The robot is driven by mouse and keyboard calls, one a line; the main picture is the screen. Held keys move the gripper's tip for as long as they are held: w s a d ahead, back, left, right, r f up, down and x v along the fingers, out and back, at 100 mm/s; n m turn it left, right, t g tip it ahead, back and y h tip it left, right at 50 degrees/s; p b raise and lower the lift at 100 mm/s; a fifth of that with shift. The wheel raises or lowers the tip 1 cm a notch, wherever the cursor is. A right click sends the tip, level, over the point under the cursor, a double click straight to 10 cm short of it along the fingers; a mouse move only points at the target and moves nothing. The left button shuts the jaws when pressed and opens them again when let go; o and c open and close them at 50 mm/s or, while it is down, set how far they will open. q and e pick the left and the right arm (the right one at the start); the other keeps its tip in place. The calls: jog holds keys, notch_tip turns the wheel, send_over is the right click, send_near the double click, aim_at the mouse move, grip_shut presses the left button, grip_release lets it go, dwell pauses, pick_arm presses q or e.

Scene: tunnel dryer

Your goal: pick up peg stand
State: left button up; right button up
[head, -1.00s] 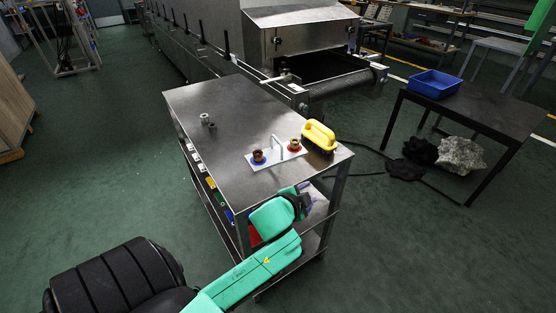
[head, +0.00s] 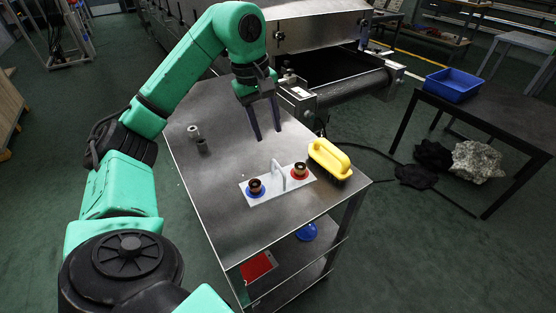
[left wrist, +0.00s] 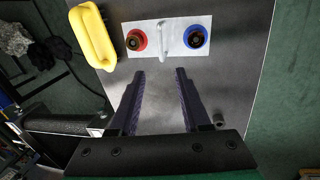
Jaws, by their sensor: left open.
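The peg stand (head: 277,186) is a white plate with an upright handle in its middle, standing on the grey metal cart top (head: 225,215). A brown ring-like piece sits at its blue end and another at its red end. My left gripper (head: 267,135) is open and empty, pointing down on the far side of the stand, apart from it. In the left wrist view the stand (left wrist: 172,30) lies just beyond the fingertips (left wrist: 160,72), with the handle between their lines. My right gripper is not in view.
A yellow-handled brush (head: 329,158) stands close to the stand's red end. The dryer conveyor (head: 350,88) adjoins the far end. A blue tray (head: 453,85) is on the black table at right.

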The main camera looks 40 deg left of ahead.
aim_at(278, 165)
pick_arm(q)
jog(key=f, duration=0.2)
jog(key=d+f+b, duration=0.1)
jog(key=f, duration=0.2)
jog(key=d+f+b, duration=0.1)
jog(key=f, duration=0.2)
jog(key=shift+w, duration=0.2)
jog(key=f, duration=0.4)
jog(key=shift+w+d, duration=0.2)
jog(key=shift+w, duration=0.2)
jog(key=shift+w+f, duration=0.15)
jog(key=shift+f, duration=0.15)
grip_shut()
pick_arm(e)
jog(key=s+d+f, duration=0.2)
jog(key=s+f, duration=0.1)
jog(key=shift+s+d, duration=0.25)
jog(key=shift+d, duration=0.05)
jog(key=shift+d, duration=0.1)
pick_arm(q)
jog(key=shift+r, duration=0.15)
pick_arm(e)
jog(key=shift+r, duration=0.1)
